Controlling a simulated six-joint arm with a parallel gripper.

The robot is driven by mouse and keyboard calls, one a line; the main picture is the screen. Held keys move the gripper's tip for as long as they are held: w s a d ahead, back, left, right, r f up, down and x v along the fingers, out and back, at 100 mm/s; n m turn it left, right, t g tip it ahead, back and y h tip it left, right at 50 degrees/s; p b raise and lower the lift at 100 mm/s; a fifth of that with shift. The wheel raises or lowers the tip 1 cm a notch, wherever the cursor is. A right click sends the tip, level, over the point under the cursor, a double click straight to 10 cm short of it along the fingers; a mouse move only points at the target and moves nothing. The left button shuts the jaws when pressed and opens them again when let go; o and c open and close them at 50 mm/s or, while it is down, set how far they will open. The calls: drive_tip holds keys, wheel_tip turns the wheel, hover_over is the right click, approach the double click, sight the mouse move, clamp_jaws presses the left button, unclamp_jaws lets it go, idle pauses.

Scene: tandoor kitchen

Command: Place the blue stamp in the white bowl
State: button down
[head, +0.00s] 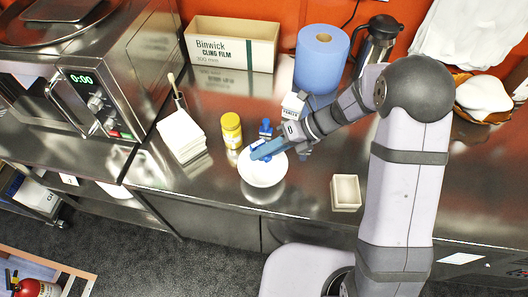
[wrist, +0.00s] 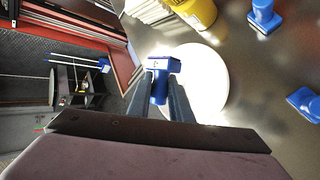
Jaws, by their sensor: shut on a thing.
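My gripper (head: 264,150) is shut on a blue stamp (wrist: 159,90), held between its two fingertips. In the wrist view the stamp overlaps the left side of the white bowl (wrist: 205,82). In the head view the white bowl (head: 262,174) stands on the steel counter, with my fingers above it and hiding part of it. I cannot tell exactly how high the stamp is over the bowl. Another blue stamp (wrist: 263,16) stands on the counter near the yellow jar, and one more blue item (wrist: 304,102) lies to the right of the bowl in the wrist view.
A yellow jar (head: 231,128) and a stack of white napkins (head: 181,134) stand left of the bowl. A small cream square dish (head: 345,192) is to the right. A blue paper roll (head: 320,60) and a cling film box (head: 231,45) stand behind. The counter's front edge is close to the bowl.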

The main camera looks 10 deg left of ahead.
drive_tip(key=b, duration=0.7)
hover_over(264, 174)
drive_tip(key=shift+f, duration=3.4)
drive_tip(key=c, duration=1.5)
unclamp_jaws()
drive_tip(key=shift+c, duration=0.2)
wheel_tip(264, 174, up, 7)
drive_tip(key=p, duration=0.8)
drive_tip(key=shift+p, duration=0.3)
drive_tip(key=shift+s+d, duration=0.1)
